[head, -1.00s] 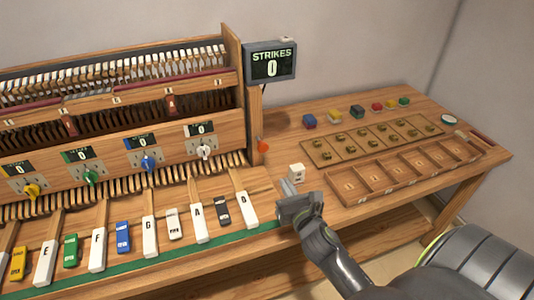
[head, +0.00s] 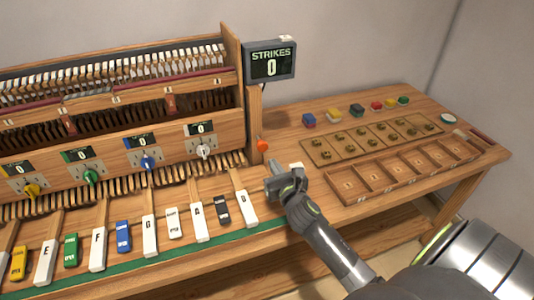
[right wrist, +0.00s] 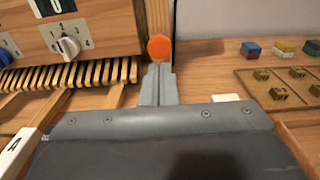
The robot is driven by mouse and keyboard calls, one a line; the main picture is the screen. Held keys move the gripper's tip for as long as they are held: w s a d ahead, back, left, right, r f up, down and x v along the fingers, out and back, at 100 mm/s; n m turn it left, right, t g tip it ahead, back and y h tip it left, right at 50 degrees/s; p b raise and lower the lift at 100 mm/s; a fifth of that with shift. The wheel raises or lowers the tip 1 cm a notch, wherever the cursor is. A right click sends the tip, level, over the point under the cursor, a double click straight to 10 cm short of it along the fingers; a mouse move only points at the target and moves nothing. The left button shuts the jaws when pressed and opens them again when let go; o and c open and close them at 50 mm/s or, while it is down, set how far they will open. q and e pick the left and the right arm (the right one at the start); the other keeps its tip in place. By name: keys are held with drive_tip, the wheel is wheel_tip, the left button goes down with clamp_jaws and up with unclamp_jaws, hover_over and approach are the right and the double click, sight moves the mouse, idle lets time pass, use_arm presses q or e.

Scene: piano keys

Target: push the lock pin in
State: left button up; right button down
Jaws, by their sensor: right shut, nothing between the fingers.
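The lock pin, with an orange round head (head: 262,145), sticks out of the wooden post (head: 256,112) at the right end of the piano case. In the right wrist view, the orange head (right wrist: 160,48) shows just beyond my fingertips, in line with them. My right gripper (head: 270,170) is shut and empty, in front of and slightly below the pin. In the right wrist view, the shut fingers (right wrist: 159,70) point straight at the pin. Whether they touch it, I cannot tell. My left gripper is not in view.
A white block (head: 296,166) sits partly behind my right gripper. The piano keys (head: 197,215) lie to the left, below the dials (head: 203,152). A wooden compartment tray (head: 390,175) and coloured blocks (head: 309,120) are on the table to the right. The strikes display (head: 270,62) reads 0.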

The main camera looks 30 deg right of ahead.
sight(264, 147)
drive_tip(key=x, duration=0.6)
drive_tip(key=shift+w, duration=0.2)
drive_tip(key=shift+x, duration=1.5)
drive_tip(key=shift+r, duration=0.25)
